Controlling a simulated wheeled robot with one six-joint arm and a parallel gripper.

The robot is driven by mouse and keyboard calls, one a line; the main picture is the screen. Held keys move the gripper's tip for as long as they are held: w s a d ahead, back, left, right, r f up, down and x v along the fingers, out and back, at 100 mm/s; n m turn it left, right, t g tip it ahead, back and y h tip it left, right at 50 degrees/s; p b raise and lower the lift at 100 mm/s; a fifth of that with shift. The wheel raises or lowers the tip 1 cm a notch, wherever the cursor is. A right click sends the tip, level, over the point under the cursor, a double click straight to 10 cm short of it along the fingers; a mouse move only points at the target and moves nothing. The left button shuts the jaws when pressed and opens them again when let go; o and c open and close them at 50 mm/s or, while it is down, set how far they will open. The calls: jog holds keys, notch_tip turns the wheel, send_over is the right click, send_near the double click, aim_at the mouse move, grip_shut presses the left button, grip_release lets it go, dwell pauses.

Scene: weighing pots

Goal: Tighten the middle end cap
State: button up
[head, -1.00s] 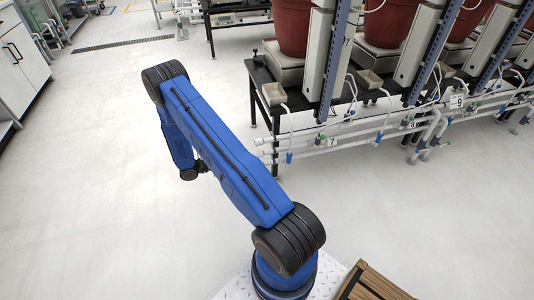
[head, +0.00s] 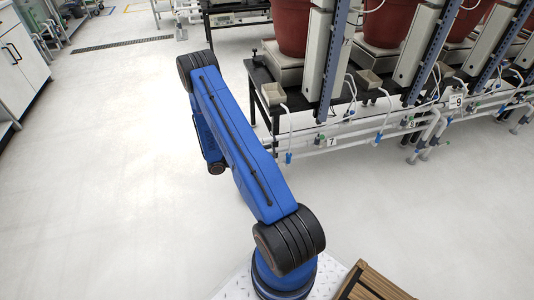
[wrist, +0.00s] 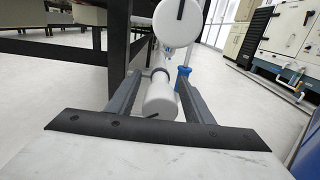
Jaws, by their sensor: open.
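In the wrist view my gripper (wrist: 160,79) is open, with one grey finger on each side of a white end cap (wrist: 161,104). The cap has a dark line on its face. I see no finger touching it. A second, larger-looking white end cap (wrist: 178,22), also with a dark line, shows above it at the top of the view. I cannot tell for sure which of them is the middle one. In the head view the stacked white pipes (head: 345,139) run along the table front, their left ends near my arm. My gripper is hidden behind the arm there.
A black table frame (wrist: 60,50) stands close at the left in the wrist view. A blue fitting (wrist: 183,76) is right of the cap. Red pots (head: 293,28) stand on scales on the black table (head: 268,75). The floor to the left is clear.

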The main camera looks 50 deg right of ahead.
jog(key=c, duration=1)
jog(key=shift+c, duration=0.2)
